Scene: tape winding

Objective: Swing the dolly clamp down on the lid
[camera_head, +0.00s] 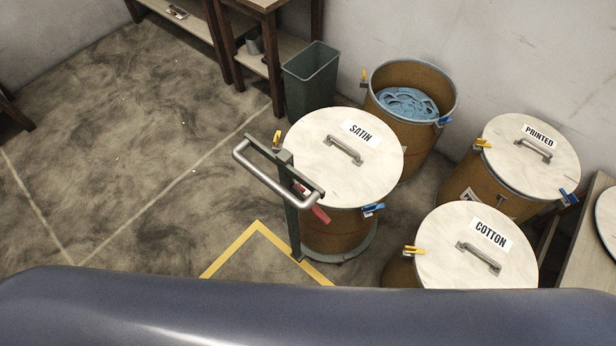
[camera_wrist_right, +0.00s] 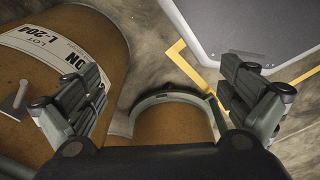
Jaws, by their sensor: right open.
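The dolly (camera_head: 294,225) stands with its grey post and bent silver handle bar at the left of the SATIN drum (camera_head: 335,235). A red part (camera_head: 320,214), which looks like the clamp's grip, slants down by the post at the lid's near left edge. I cannot tell whether it touches the lid. The white SATIN lid (camera_head: 325,170) lies on the drum and has a grey handle. My right gripper (camera_wrist_right: 165,95) shows in the right wrist view, open and empty between its fingers. A brown drum with a grey ring (camera_wrist_right: 160,97) shows beyond it. My left gripper is not in view.
The COTTON drum (camera_head: 455,250) and PRINTED drum (camera_head: 510,150) stand to the right, lidded. An open drum (camera_head: 415,140) with blue material stands behind, beside a grey-green bin (camera_head: 310,85). The floor at left is clear; yellow tape (camera_head: 230,250) marks a corner near the dolly.

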